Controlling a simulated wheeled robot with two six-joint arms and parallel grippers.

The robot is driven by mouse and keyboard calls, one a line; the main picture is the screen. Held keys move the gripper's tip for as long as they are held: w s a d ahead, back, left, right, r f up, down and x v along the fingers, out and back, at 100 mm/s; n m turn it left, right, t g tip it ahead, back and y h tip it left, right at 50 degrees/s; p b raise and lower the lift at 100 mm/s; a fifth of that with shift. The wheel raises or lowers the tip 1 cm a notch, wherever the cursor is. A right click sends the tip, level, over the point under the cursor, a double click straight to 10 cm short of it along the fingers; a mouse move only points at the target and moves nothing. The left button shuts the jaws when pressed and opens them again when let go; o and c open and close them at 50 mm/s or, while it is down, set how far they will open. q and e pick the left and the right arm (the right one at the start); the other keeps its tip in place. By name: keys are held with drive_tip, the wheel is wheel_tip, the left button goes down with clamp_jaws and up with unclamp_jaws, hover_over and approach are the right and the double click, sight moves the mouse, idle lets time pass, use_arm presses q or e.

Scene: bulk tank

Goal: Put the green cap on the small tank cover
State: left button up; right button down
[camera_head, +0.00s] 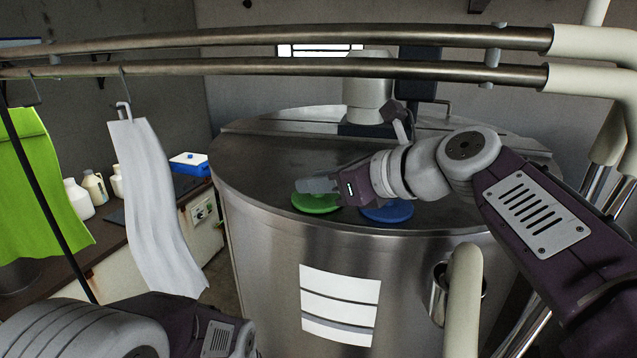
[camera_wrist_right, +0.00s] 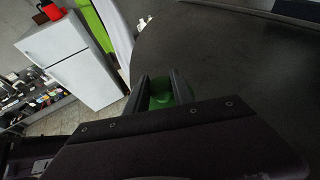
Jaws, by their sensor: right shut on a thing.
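The green cap (camera_head: 315,203) is at the front edge of the steel tank's top (camera_head: 257,165). My right gripper (camera_head: 318,186) is right over it with its fingers shut on it. In the right wrist view the green cap (camera_wrist_right: 161,95) shows between the two fingers of the gripper (camera_wrist_right: 162,92). A blue cap (camera_head: 388,211) lies just to the right, partly under my right wrist. I cannot make out a separate small tank cover; the arm hides part of the tank top. My left arm shows at the bottom left, but its fingers are out of view.
Two metal rails (camera_head: 270,68) cross in front at the top. A white towel (camera_head: 150,190) and a green towel (camera_head: 40,175) hang at left. A bench behind them holds bottles (camera_head: 77,199) and a blue box (camera_head: 189,163). The tank top left of the gripper is clear.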

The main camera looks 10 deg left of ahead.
drive_tip(key=shift+f, duration=0.15)
drive_tip(key=c, duration=1.2)
unclamp_jaws()
drive_tip(key=shift+w, duration=0.3)
drive_tip(key=shift+o, duration=0.5)
drive_tip(key=shift+w+f, duration=0.15)
drive_tip(key=shift+w, duration=0.2)
drive_tip(key=shift+s+r, duration=0.2)
drive_tip(key=shift+s, duration=0.05)
drive_tip(key=shift+s+d+r, duration=0.1)
drive_tip(key=shift+s+d, duration=0.05)
drive_tip(key=shift+s, duration=0.05)
drive_tip(key=b+v, duration=0.1)
drive_tip(key=v, duration=1)
drive_tip(key=shift+s+d+r+b, duration=0.1)
drive_tip(key=shift+d+r+b, duration=0.1)
drive_tip(key=shift+b, duration=0.2)
use_arm(q)
drive_tip(key=shift+w+f, duration=0.2)
drive_tip(key=shift+f, duration=0.3)
drive_tip(key=shift+w+f, duration=0.15)
drive_tip(key=shift+f, duration=0.35)
use_arm(e)
drive_tip(key=shift+f, duration=0.1)
